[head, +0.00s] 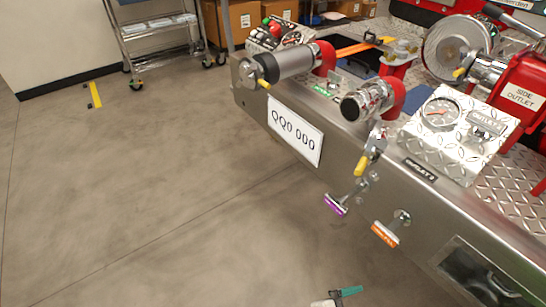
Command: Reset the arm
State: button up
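What seems to be the end of my arm, my gripper (338,297), shows as a small green and pale piece at the bottom edge of the head view. It is over the bare floor, left of and below the bumper. Most of it is cut off by the frame, and I cannot tell whether its fingers are open or shut. I see nothing held in the part that shows.
A steel bumper (300,160) with a pump panel crosses the right side. A purple-tagged handle (336,205) and an orange-tagged handle (385,235) stick out from its front. A wire cart (150,40) stands at the back left.

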jog(key=s+d+f+m+g+y, duration=0.35)
jog(key=s+d+m+y, duration=0.5)
jog(key=m, duration=0.35)
jog(key=s+r+m+y+p, duration=0.1)
jog(key=r+m+y+p, duration=0.1)
jog(key=r+p, duration=0.6)
jog(key=s+r+m+y+p, duration=0.1)
jog(key=r+m+p, duration=0.3)
jog(key=r+p, duration=0.4)
notch_tip(320, 180, up, 4)
jog(key=shift+s+d+f+y, duration=0.15)
jog(key=shift+s+y, duration=0.2)
jog(key=shift+s, duration=0.4)
